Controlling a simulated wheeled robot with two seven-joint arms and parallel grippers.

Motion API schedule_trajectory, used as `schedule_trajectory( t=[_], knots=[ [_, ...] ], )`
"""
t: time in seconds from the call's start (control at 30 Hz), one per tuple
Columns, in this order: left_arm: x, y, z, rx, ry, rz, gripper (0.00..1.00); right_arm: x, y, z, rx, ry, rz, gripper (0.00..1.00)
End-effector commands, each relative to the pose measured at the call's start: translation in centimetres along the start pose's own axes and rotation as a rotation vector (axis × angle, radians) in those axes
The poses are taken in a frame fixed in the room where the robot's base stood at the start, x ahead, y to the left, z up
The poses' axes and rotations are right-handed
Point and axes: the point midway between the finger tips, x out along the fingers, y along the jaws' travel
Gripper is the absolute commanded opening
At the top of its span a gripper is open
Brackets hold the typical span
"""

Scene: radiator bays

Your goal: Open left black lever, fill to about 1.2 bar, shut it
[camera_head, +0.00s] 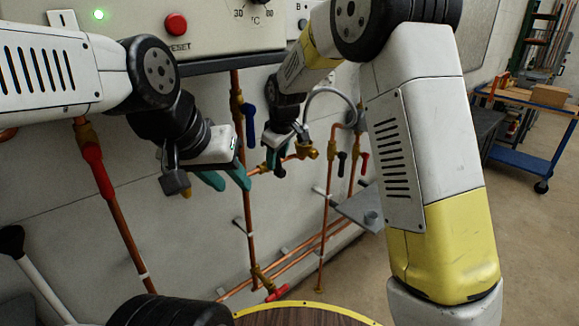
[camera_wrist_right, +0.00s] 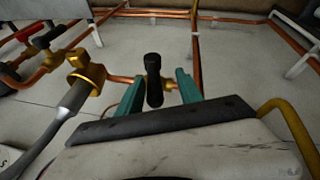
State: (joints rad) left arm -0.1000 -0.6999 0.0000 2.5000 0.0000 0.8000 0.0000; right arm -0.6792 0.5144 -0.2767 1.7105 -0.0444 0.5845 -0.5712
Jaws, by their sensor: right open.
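A black lever (camera_wrist_right: 153,80) on a brass valve stands between the two teal fingers of my right gripper (camera_wrist_right: 160,92) in the right wrist view, with gaps at both sides. My left gripper (camera_head: 225,181) is open and empty in front of the wall. No pressure gauge can be read.
A blue lever (camera_head: 249,118) and red levers (camera_head: 93,158), (camera_head: 364,160) sit on nearby copper pipes. The boiler casing (camera_head: 215,30) with a red reset button (camera_head: 176,24) is above. A blue trolley (camera_head: 530,160) stands far right, with open floor before it.

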Motion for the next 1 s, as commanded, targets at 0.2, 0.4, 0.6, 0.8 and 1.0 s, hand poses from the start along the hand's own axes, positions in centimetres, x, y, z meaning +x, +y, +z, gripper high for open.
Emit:
schedule_trajectory(
  t=[0.2,0.4,0.6,0.8,1.0],
  knots=[
    [0.0,0.0,0.0,0.0,0.0,0.0,0.36,-2.3,-3.0,3.9,-0.001,0.002,-0.001,0.43],
    [0.0,0.0,0.0,0.0,0.0,0.0,0.36,-3.5,-4.7,6.3,0.0,0.002,0.0,0.43],
    [0.0,0.0,0.0,0.0,0.0,0.0,0.36,-4.0,-5.3,7.2,0.001,0.002,0.001,0.43],
    [0.0,0.0,0.0,0.0,0.0,0.0,0.36,-4.0,-5.3,7.2,0.001,0.001,0.001,0.43],
    [0.0,0.0,0.0,0.0,0.0,0.0,0.36,-3.9,-3.9,6.9,0.038,-0.013,-0.01,0.12]
  ],
)
